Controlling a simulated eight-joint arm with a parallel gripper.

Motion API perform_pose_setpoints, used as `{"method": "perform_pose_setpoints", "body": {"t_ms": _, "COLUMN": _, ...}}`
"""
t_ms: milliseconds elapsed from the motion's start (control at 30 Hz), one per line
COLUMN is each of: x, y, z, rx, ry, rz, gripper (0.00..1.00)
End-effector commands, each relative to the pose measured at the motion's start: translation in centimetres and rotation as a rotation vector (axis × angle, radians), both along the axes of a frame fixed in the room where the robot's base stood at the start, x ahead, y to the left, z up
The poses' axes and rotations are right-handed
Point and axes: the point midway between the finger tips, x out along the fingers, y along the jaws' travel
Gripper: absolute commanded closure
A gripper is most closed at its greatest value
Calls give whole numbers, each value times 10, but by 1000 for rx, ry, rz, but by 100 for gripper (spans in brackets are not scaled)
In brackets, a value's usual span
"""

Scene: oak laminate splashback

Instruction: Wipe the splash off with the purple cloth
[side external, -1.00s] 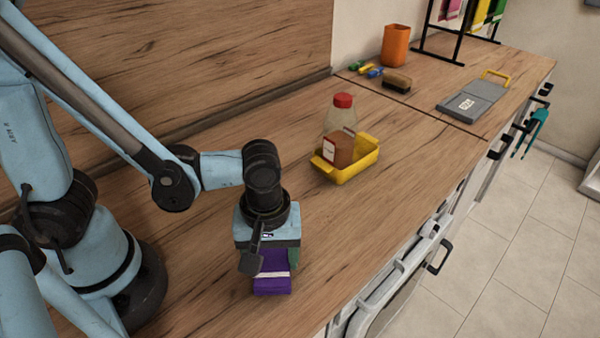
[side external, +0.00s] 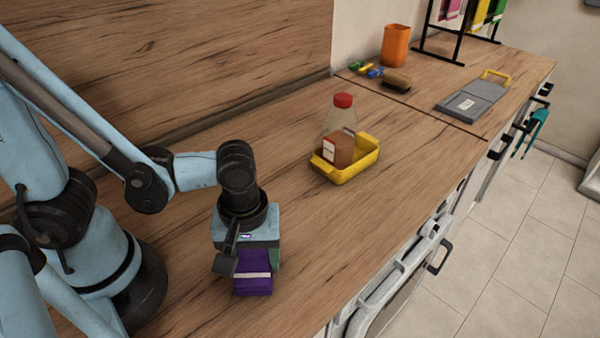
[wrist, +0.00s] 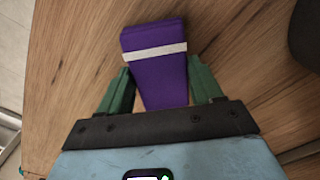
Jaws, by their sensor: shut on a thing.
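The purple cloth (side external: 253,285) is a folded block with a white band. My gripper (side external: 256,262) is shut on it and points down over the near part of the counter. In the wrist view the cloth (wrist: 158,72) sits between the two green fingers of my gripper (wrist: 156,88). I cannot tell whether the cloth touches the counter. The oak laminate splashback (side external: 190,60) stands behind the counter, with dark grain streaks. I cannot make out a splash in either view.
A yellow tray (side external: 362,171) on the wooden counter (side external: 425,160) holds a clear red-capped bottle (side external: 340,120) and a brown box (side external: 340,150). An orange cup (side external: 396,45), a brush (side external: 397,80) and a grey board (side external: 472,103) stand farther back. The counter between cloth and tray is clear.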

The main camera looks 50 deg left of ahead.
Motion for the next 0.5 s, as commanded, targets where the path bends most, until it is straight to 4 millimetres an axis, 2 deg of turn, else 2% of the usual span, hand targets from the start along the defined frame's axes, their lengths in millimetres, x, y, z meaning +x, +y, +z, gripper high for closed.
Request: {"method": "perform_pose_setpoints", "body": {"t_ms": 500, "x": -14, "y": 12, "z": 0, "rx": 1, "ry": 1, "rz": 2, "gripper": 59}}
